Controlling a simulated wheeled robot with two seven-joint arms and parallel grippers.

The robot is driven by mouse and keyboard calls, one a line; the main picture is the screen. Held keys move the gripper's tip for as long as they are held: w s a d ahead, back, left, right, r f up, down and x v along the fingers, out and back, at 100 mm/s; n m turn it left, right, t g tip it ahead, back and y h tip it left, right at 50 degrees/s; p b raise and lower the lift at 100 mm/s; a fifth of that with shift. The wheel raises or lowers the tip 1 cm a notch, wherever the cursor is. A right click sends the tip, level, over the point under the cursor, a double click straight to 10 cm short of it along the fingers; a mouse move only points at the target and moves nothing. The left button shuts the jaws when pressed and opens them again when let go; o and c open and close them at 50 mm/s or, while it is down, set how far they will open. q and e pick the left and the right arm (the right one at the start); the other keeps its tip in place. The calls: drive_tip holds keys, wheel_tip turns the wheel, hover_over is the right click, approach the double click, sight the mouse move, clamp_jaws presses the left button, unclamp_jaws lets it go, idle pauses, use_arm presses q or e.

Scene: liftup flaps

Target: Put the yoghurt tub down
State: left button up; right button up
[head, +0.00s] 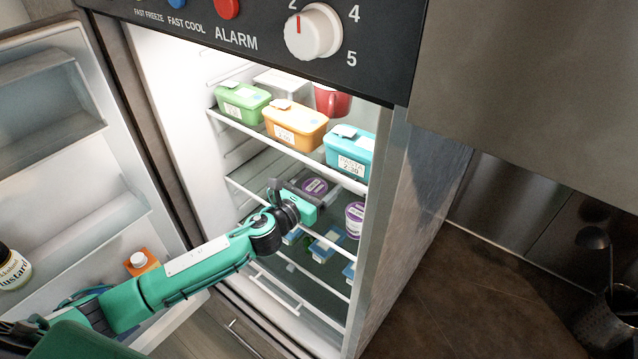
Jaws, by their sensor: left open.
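My left gripper (313,190) reaches into the open fridge at the middle shelf level. It is open. One yoghurt tub with a purple lid (315,186) shows at its fingers, seemingly between or just beyond them. Its lower part is hidden by the gripper, so I cannot tell whether it touches the fingers or what it rests on. A second purple and white tub (354,218) stands to the right of the gripper, near the fridge's right wall. My right gripper is not in view.
Green (242,101), orange (294,125) and teal (349,152) boxes stand on the upper shelf, with a red mug (331,101) behind. Blue packages (326,245) lie lower down. The open fridge door (75,130) is at left; the control panel (265,38) overhangs the opening.

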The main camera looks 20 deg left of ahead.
use_arm(q)
drive_tip(key=b+v, duration=0.1)
drive_tip(key=v, duration=1)
drive_tip(key=shift+s, duration=0.4)
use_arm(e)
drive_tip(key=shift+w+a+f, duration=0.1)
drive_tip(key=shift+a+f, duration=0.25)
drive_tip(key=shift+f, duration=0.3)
use_arm(q)
drive_tip(key=shift+r, duration=0.15)
